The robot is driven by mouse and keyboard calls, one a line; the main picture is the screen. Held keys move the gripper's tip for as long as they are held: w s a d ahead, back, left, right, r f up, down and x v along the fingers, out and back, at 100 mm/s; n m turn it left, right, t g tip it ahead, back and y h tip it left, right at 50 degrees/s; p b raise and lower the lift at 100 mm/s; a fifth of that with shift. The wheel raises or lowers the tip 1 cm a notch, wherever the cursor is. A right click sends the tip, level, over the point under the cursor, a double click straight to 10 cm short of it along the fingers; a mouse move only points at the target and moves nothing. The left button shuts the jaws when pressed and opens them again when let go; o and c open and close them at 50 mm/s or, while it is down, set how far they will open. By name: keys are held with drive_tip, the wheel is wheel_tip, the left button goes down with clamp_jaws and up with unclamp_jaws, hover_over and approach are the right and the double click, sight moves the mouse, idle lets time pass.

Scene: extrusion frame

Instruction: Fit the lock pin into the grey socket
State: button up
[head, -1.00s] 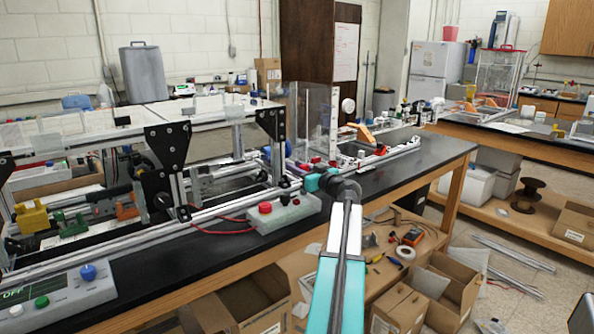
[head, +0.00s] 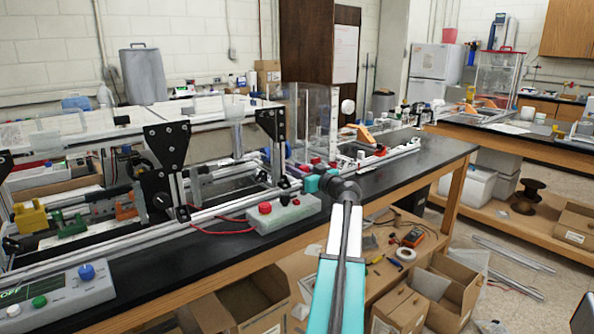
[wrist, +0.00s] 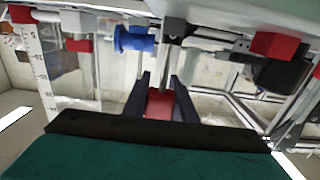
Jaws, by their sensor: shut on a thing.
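In the wrist view, the two dark fingers of my gripper (wrist: 163,98) are closed on a red block-like grip (wrist: 160,104). A grey metal shaft (wrist: 168,62) stands above the red grip, in line with it; together they look like the lock pin. The shaft's upper end meets or passes in front of a grey block (wrist: 174,29), which may be the grey socket. I cannot tell whether the shaft is inside it. In the head view, my arm reaches to the bench frame, and the fingers and pin are hidden there.
A blue knob (wrist: 134,40) sits just left of the shaft. Red-ended parts (wrist: 275,45) and a dark block are at the right. In the head view, a control box with a red button (head: 284,214) stands on the black bench (head: 160,292) near my arm.

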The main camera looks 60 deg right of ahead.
drive_tip(key=shift+f+b, duration=1.05)
drive_tip(key=shift+b, duration=0.1)
drive_tip(key=o, duration=1.1)
drive_tip(key=shift+s, duration=0.1)
drive_tip(key=b+v, duration=0.1)
drive_tip(key=v, duration=1.2)
drive_tip(key=shift+s+a, duration=0.1)
drive_tip(key=shift+s, duration=0.2)
drive_tip(key=shift+s, duration=0.1)
